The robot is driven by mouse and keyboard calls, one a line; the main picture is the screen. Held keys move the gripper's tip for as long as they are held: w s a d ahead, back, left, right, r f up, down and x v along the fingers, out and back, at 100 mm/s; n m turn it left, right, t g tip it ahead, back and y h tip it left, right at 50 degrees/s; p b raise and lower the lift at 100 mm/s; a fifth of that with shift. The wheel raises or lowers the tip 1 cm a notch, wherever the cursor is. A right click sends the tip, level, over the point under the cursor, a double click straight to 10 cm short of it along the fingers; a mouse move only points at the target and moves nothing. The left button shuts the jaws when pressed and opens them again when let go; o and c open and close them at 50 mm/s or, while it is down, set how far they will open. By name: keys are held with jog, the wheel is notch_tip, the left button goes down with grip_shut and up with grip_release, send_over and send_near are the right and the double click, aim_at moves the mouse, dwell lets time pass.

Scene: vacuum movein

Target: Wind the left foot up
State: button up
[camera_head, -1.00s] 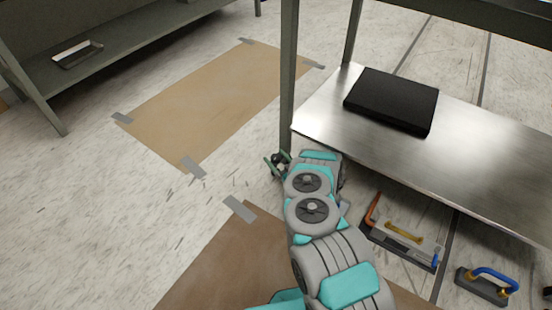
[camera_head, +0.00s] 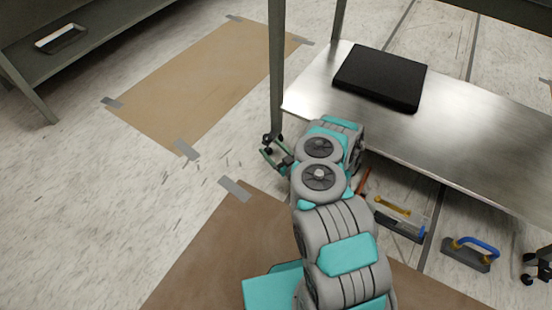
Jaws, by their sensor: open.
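The bench's left front leg (camera_head: 277,70) runs down to a dark caster-like foot (camera_head: 268,139) on the floor. My gripper (camera_head: 271,152), with green fingers, is low at this foot, just in front of it or beside it. Its jaws are open. The fingers and the foot overlap and are small in the picture, so I cannot tell whether they touch. My wrist and arm cover the floor to the right of the foot.
A steel lower shelf (camera_head: 450,140) carries a black flat box (camera_head: 381,77). A yellow-handled tool (camera_head: 400,217) and a blue-handled block (camera_head: 470,253) lie on the floor below. Another caster (camera_head: 540,267) stands at right. Floor at left is clear, with a taped brown sheet (camera_head: 205,85).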

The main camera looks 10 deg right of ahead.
jog(key=s+p, duration=0.1)
jog(key=s, duration=0.5)
jog(key=shift+s+r, duration=0.15)
jog(key=shift+r, duration=0.15)
